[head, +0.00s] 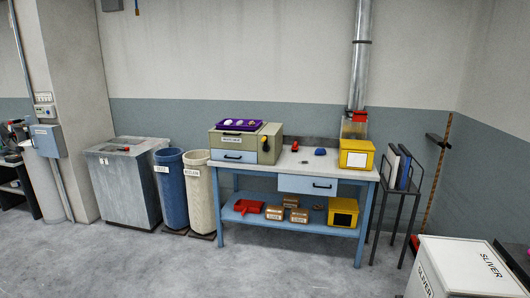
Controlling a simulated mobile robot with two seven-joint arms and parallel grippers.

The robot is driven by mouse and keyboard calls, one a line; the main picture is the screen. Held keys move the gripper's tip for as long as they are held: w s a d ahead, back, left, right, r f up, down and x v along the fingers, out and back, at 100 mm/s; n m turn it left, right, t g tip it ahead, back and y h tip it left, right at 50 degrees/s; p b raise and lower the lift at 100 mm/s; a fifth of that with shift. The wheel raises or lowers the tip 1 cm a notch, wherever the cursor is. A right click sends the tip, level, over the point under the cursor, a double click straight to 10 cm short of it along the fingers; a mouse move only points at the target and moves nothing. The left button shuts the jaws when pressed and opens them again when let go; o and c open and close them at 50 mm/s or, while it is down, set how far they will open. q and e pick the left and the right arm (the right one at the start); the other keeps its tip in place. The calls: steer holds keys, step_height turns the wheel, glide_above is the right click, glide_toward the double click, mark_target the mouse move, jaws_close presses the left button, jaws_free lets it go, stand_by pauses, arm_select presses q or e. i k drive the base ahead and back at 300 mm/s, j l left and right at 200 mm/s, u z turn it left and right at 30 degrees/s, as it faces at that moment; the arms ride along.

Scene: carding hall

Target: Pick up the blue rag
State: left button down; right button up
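A small blue thing (320,152), crumpled or lumpy and likely the blue rag, lies on the grey top of the blue workbench (335,171). It lies between a beige drawer box on the left and a yellow box on the right. It is too small to tell its material. Neither of my grippers is in view.
On the bench stand the beige box (218,141) under a purple tray (240,125), a small red thing (295,146) and a yellow box (356,154). Blue (171,188) and cream (199,192) bins stand left. A white SLIVER box (458,262) is front right. Floor before the bench is clear.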

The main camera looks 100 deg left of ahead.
mark_target(319, 151)
steer(key=u, duration=2.8)
steer(key=i+z, duration=0.15)
steer(key=i, duration=0.65)
steer(key=i+z, duration=0.1)
steer(key=i, duration=0.65)
steer(key=i+j+z, duration=0.15)
steer(key=i, duration=0.6)
steer(key=i+j, duration=0.05)
